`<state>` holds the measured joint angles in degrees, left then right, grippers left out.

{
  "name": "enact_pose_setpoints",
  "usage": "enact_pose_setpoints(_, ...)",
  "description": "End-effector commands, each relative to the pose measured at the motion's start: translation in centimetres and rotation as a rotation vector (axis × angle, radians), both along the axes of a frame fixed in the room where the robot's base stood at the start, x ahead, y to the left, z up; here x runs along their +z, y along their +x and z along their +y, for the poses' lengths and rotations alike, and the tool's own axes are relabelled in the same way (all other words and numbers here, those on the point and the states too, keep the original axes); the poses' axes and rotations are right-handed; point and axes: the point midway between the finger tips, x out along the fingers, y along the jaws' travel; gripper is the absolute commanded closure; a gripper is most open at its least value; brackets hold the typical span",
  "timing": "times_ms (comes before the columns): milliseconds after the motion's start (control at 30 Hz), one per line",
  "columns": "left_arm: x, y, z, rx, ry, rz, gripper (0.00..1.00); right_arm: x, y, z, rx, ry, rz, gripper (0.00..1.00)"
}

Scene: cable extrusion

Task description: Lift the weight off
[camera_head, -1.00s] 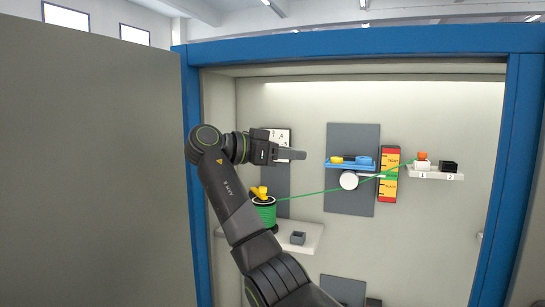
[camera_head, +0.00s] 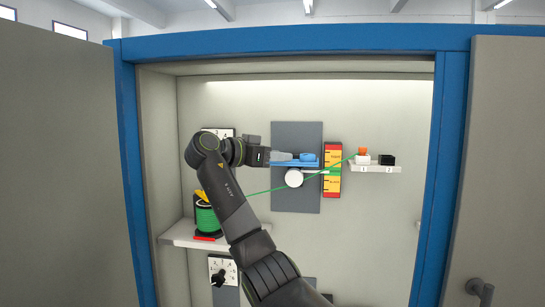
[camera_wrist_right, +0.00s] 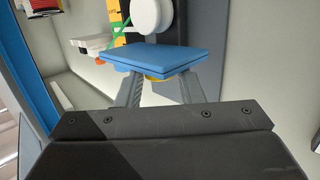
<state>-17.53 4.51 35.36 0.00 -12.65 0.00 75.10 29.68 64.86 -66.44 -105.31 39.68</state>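The blue tray (camera_head: 305,164) sits on the dark panel above a white round wheel (camera_head: 294,178). A blue weight (camera_head: 307,157) stands at the right of the tray. My right gripper (camera_head: 284,156) reaches the tray's left part from the left and covers what is there. In the right wrist view the tray (camera_wrist_right: 150,56) also shows, with a yellow piece (camera_wrist_right: 157,77) partly hidden beyond its edge. The fingers stand apart on either side of the yellow piece; I see no clear contact. My left gripper is out of view.
A green cable runs from the green spool (camera_head: 207,218) on the left shelf (camera_head: 180,233) past the wheel to the orange-topped block (camera_head: 363,155) on the small right shelf (camera_head: 375,168). A red-yellow scale (camera_head: 333,170) stands right of the tray. Cabinet doors flank the opening.

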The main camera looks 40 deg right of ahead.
Motion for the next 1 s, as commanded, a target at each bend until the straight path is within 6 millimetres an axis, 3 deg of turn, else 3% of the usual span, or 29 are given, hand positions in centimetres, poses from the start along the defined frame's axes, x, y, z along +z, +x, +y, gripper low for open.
enact_pose_setpoints(67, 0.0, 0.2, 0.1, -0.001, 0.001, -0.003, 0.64, 0.0, 0.0, 0.0, 0.000, 0.000, 0.000, 0.66)
enact_pose_setpoints(300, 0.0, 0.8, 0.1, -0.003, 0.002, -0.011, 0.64, 0.0, 0.0, 0.0, 0.000, 0.000, 0.000, 0.96)
enact_pose_setpoints(467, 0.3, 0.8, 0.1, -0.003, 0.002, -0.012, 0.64, 0.3, 0.0, 0.0, 0.000, 0.000, 0.000, 0.96)
enact_pose_setpoints(1000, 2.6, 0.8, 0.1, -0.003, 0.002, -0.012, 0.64, 4.0, 0.0, 0.0, -0.001, 0.000, 0.000, 0.96)
